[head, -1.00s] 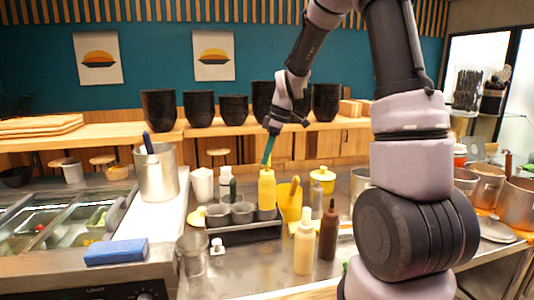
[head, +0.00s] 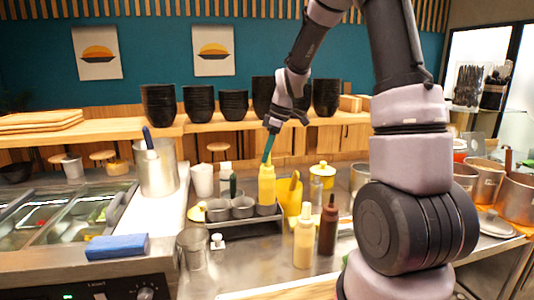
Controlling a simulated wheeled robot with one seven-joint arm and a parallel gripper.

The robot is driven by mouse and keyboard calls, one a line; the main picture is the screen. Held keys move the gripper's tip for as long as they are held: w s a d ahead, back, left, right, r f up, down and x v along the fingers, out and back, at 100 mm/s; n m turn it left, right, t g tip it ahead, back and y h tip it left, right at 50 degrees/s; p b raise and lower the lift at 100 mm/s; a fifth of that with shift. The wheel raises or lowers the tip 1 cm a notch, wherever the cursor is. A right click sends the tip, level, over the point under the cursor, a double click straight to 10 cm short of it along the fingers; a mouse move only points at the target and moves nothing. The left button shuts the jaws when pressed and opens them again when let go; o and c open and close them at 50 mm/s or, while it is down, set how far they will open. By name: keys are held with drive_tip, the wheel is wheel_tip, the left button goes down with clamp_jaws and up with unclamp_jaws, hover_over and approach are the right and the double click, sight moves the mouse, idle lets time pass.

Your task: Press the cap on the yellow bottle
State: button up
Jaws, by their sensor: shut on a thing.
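The yellow bottle (head: 267,185) stands upright at the right end of a dark rack (head: 240,221), with a narrow tip on top. My gripper (head: 270,128) is above it, shut on a slim teal piece (head: 267,149) that points down at the bottle's tip. The piece's lower end meets or nearly meets the tip; I cannot tell if they touch. I cannot tell for sure whether the teal piece is the cap. The fingertips are small and dark here.
Grey cups (head: 243,207) fill the rack left of the bottle. A yellow container (head: 291,196) stands close on its right. A cream bottle (head: 303,240) and a brown bottle (head: 328,228) stand in front. A metal pot (head: 156,172) is at left.

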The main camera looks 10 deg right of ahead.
drive_tip(key=shift+f, duration=0.15)
drive_tip(key=o, duration=1.5)
drive_tip(key=shift+c, duration=0.2)
drive_tip(key=shift+r, duration=3.25)
clamp_jaws()
